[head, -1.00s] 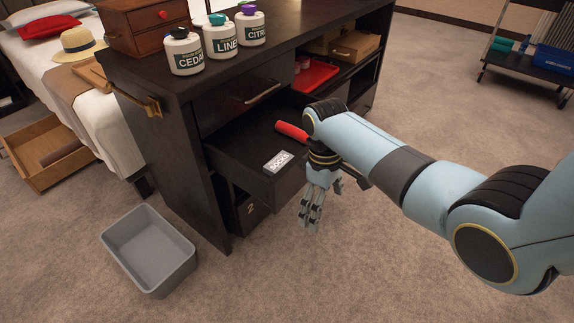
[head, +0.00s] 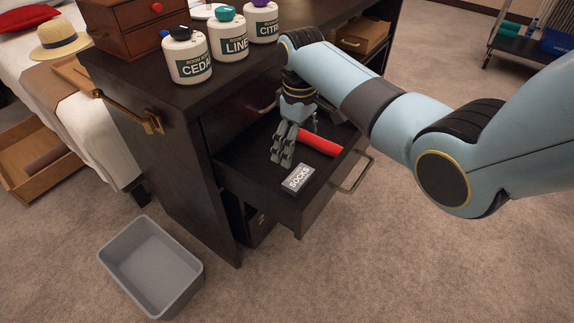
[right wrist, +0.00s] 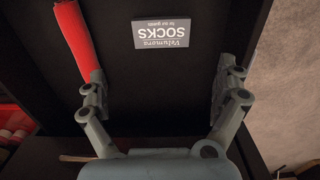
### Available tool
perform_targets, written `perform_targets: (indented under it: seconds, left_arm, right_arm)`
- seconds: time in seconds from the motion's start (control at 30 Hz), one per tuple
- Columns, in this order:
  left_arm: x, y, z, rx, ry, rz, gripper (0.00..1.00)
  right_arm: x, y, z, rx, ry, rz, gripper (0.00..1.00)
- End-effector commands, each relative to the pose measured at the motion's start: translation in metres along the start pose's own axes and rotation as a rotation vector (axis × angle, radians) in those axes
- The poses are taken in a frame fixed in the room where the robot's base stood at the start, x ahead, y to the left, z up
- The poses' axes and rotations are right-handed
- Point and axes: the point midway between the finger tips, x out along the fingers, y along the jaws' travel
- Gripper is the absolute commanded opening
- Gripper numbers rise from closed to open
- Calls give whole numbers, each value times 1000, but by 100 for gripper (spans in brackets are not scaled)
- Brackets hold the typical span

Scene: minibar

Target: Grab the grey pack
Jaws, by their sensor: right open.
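The grey pack (head: 298,179), a small flat box marked SOCKS, lies in the open dark drawer (head: 262,187) near its front left corner. It also shows in the right wrist view (right wrist: 161,33), where its label reads upside down and nothing covers it. My right gripper (head: 281,158) hangs over the drawer, just behind and left of the pack in the head view. In the right wrist view its two fingers (right wrist: 165,100) are spread wide with nothing between them, and the pack lies ahead of them, apart. My left gripper is not in view.
A red rolled item (head: 319,143) lies in the drawer beside the pack; it passes close to one finger in the right wrist view (right wrist: 78,38). Labelled white bottles (head: 187,58) stand on the cabinet top. A grey bin (head: 150,267) stands on the carpet.

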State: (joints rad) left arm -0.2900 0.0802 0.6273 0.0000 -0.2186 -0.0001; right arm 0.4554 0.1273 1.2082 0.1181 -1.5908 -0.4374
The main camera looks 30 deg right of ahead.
Motion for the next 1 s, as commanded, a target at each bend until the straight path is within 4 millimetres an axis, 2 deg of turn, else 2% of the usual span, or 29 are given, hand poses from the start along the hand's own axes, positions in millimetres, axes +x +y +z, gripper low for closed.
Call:
perform_targets:
  seconds: [0.17, 0.3, 0.43, 0.57, 0.67, 0.73, 0.8, 1.0]
  left_arm:
    - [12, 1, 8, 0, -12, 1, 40]
    - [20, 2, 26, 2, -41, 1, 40]
    - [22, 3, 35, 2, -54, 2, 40]
    - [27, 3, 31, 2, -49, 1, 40]
    - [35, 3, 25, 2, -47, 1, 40]
    - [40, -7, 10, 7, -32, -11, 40]
    - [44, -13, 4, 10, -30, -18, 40]
    - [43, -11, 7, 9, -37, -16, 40]
  right_arm:
    - [28, -1, 2, 0, -6, -3, 100]
    - [50, -1, 1, 0, -5, -3, 100]
    - [58, -1, 0, -1, -2, -1, 100]
    - [67, -2, 0, -1, -3, -2, 100]
    - [83, -4, 0, -1, -3, -2, 100]
    - [96, -6, 1, 0, -6, -3, 100]
    - [106, -5, 1, 0, -4, -2, 100]
    - [108, -5, 0, -1, -1, -1, 100]
